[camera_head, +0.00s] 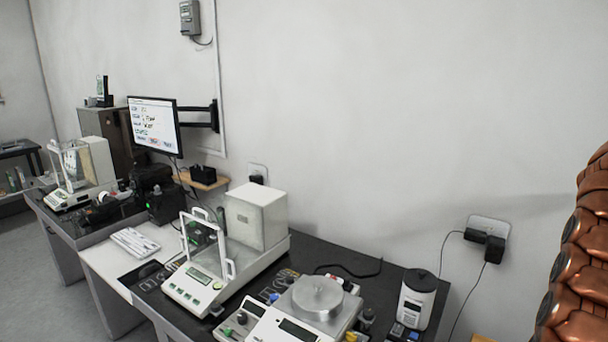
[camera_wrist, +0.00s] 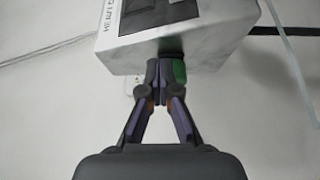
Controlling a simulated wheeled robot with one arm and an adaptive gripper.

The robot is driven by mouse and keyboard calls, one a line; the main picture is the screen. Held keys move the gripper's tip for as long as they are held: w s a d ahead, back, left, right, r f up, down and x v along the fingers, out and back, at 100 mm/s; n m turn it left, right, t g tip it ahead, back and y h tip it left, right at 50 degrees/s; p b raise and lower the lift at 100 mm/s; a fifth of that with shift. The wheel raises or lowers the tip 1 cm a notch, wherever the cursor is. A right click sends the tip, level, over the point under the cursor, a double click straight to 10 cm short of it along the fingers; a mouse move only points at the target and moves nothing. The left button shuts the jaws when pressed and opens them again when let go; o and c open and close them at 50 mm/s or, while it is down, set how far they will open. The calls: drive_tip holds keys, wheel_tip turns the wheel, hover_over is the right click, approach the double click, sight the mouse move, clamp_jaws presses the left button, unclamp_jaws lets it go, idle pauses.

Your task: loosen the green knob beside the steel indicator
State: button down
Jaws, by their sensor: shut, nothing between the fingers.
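In the wrist view my gripper (camera_wrist: 160,68) is shut and empty, its fingertips close under a pale grey box-like housing with dark lettering (camera_wrist: 195,45). A green part (camera_wrist: 179,72), which looks like the green knob, shows right beside the right fingertip, below the housing. The fingers partly cover it, and I cannot tell whether they touch it. I cannot tell for sure whether this housing is the steel indicator. My gripper is not in the head view, and I cannot pick out the same knob there.
In the head view a dark table holds a balance with a glass shield (camera_head: 222,262), a scale with a round steel pan (camera_head: 318,298) and a white canister (camera_head: 417,299). A monitor (camera_head: 155,123) is mounted on the wall. Cables hang from a wall socket (camera_head: 489,231) at the right.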

drive_tip(key=shift+s+a+f+b, duration=0.1)
drive_tip(key=shift+b, duration=0.25)
drive_tip(key=w+a+b, duration=0.1)
drive_tip(key=w+a, duration=0.2)
drive_tip(key=a, duration=0.2)
drive_tip(key=shift+r+b, duration=0.2)
drive_tip(key=shift+b, duration=0.15)
idle(0.3)
drive_tip(key=shift+m, duration=0.3)
drive_tip(key=shift+w+f+m+g+h+b, duration=0.65)
drive_tip(key=shift+f+m+h+b, duration=0.65)
drive_tip(key=shift+f+m+b, duration=1.05)
drive_tip(key=s+d+p, duration=0.2)
drive_tip(key=s+d, duration=0.1)
drive_tip(key=d, duration=0.2)
drive_tip(key=shift+s+d+r+m, duration=0.2)
drive_tip(key=shift+s+m, duration=0.15)
drive_tip(key=shift+s, duration=0.05)
